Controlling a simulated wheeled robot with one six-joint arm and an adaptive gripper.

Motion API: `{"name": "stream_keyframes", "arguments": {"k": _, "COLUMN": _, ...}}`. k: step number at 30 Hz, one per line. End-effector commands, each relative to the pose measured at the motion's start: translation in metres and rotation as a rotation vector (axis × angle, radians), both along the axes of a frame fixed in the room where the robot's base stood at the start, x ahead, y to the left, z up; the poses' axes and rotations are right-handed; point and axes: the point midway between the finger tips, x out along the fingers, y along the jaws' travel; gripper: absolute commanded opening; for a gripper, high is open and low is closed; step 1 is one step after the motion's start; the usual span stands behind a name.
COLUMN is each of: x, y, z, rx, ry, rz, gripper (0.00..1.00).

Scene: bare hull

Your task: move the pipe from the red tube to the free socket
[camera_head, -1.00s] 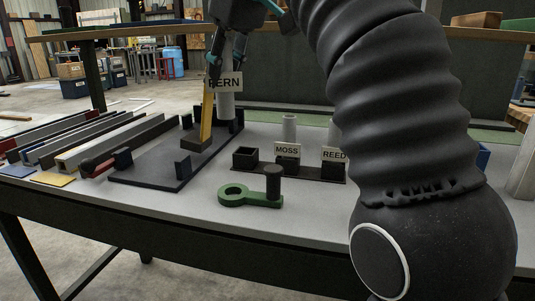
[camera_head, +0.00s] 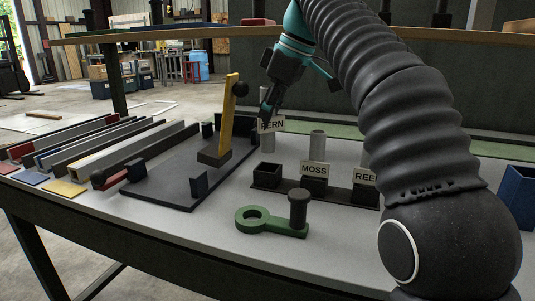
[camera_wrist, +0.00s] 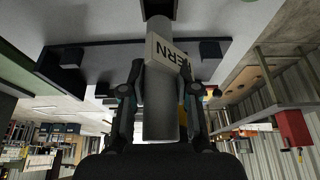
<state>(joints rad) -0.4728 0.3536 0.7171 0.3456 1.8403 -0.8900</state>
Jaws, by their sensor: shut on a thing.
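My gripper (camera_head: 266,108) is shut on the grey pipe (camera_head: 267,142) with the FERN label. The pipe hangs upright from it. In the wrist view the pipe (camera_wrist: 160,105) lies between both fingers, its label (camera_wrist: 167,53) turned. The free socket (camera_head: 267,175), an open black square box, is at the left end of a dark rail. The pipe shows just above it in the head view; I cannot tell the exact gap. A dark square opening (camera_wrist: 157,8) shows at the pipe's far end in the wrist view. I cannot make out a red tube for certain.
The MOSS pipe (camera_head: 317,145) and a pipe labelled REED (camera_head: 365,176) stand on the same rail. A yellow lever (camera_head: 229,110) stands on a dark plate to the left. A green ring (camera_head: 252,220) with a black post lies in front. A blue bin (camera_head: 518,195) is right.

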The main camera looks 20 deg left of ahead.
Motion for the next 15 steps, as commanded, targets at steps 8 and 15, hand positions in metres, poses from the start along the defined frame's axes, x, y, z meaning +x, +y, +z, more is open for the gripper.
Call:
{"name": "stream_keyframes", "arguments": {"k": 8, "x": 0.000, "y": 0.000, "z": -0.034, "rx": 0.000, "ry": 0.000, "rz": -0.002, "gripper": 0.00}}
{"name": "stream_keyframes", "arguments": {"k": 15, "x": 0.000, "y": -0.001, "z": -0.065, "rx": 0.000, "ry": 0.002, "rz": -0.002, "gripper": 0.00}}
